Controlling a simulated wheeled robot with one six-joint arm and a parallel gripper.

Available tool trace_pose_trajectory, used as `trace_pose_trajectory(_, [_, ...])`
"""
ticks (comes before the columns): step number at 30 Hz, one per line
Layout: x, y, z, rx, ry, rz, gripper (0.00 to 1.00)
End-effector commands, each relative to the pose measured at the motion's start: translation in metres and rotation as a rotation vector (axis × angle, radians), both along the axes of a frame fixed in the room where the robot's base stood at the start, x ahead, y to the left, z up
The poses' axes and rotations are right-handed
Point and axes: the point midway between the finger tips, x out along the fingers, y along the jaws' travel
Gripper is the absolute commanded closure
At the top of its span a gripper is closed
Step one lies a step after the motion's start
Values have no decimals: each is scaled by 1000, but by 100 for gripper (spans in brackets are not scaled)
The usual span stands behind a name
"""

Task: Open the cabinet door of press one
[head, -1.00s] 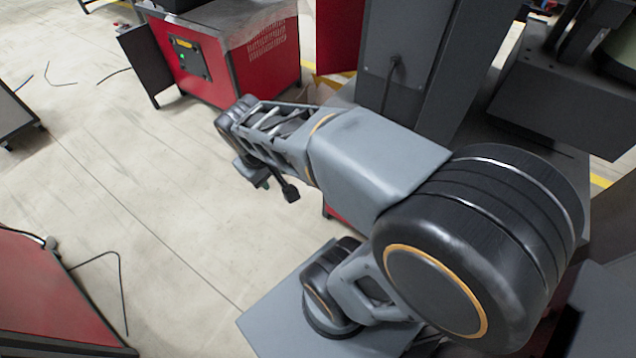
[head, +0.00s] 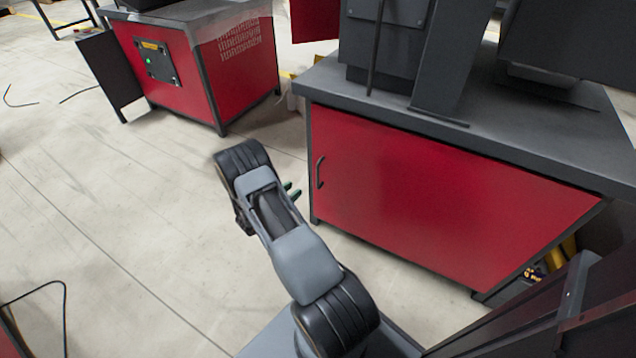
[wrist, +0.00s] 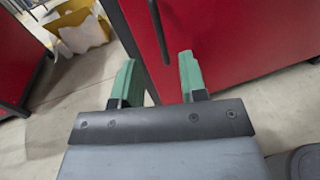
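A red cabinet door (head: 425,195) fills the front of a grey-topped press stand right of centre in the head view, and it looks shut. Its dark upright handle (head: 319,172) is near the door's left edge. In the wrist view the red door (wrist: 225,45) is ahead, with the handle (wrist: 158,28) beyond and between the fingers. My gripper (head: 293,190) is left of the handle in the head view. In the wrist view my gripper (wrist: 160,80) has its two green fingers apart with nothing between them. The fingers do not appear to touch the handle.
A second red cabinet (head: 185,70) with a dark side panel (head: 107,75) stands at the back left. Open floor (head: 120,200) lies left of my arm. Yellow material (head: 560,255) shows at the stand's right end. A yellow and white box (wrist: 75,30) is at the wrist view's upper left.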

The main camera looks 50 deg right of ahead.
Motion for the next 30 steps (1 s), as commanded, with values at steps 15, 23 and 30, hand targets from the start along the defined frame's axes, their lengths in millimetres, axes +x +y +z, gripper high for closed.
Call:
trace_pose_trajectory(15, [4,-68,-26,-25,37,41,61])
trace_pose_trajectory(23, [7,-112,-25,-26,38,41,61])
trace_pose_trajectory(30, [8,-134,-24,-25,39,44,61])
